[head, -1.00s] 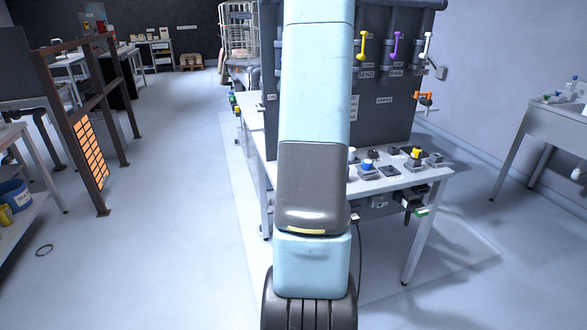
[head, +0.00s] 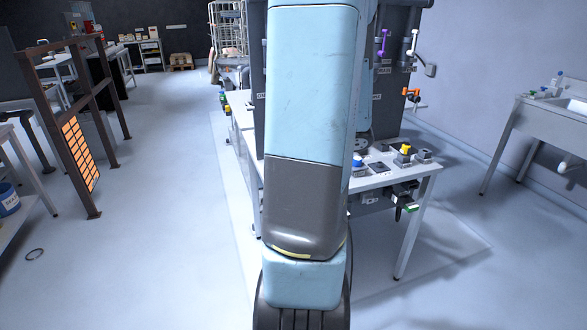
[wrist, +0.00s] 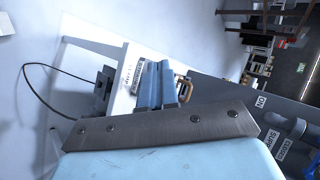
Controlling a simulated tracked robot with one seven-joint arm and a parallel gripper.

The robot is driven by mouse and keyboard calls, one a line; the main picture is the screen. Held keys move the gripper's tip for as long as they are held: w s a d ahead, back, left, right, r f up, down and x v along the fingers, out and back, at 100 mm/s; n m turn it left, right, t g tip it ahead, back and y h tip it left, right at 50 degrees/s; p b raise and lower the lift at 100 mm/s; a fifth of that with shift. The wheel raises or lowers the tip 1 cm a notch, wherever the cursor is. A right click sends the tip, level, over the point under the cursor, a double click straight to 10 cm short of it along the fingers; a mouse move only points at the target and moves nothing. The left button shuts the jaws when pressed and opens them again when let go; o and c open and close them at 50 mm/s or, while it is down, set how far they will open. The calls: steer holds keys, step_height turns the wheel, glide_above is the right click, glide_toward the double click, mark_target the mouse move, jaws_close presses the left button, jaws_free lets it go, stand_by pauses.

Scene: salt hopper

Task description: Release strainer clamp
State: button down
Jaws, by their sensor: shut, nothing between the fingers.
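In the wrist view my gripper (wrist: 157,64) shows as two blue fingers lying together, shut and empty. They reach over a white bench edge (wrist: 124,72) that carries a small printed label (wrist: 138,76), too small to read surely. A brass-coloured looped part (wrist: 183,88) shows just right of the fingers and is partly hidden by them. It may be the strainer clamp, but I cannot tell, nor whether the fingers touch it. In the head view my arm hides my gripper and the middle of the bench (head: 405,181).
A dark upright panel (head: 390,60) rises behind the bench, with a purple handle (head: 384,42), a white handle (head: 413,42) and an orange handle (head: 411,94). Blue and yellow knobs stand on the bench. A sink (head: 548,120) is at right. The floor at left is mostly clear.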

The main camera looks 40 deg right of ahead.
steer(key=shift+s+r, duration=0.15)
steer(key=shift+s, duration=0.05)
stand_by(0.3)
steer(key=s+d+f+m+t+y, duration=0.2)
steer(key=d+f+m+y, duration=0.2)
steer(key=d+m, duration=0.2)
steer(key=s+d+f+m+t+y, duration=0.1)
steer(key=d+f+m+t+y, duration=0.2)
steer(key=d+m, duration=0.4)
steer(key=shift+s+d+f+y, duration=0.4)
steer(key=shift+d+f+y, duration=0.2)
steer(key=shift+d+y, duration=0.25)
steer(key=x, duration=1.4)
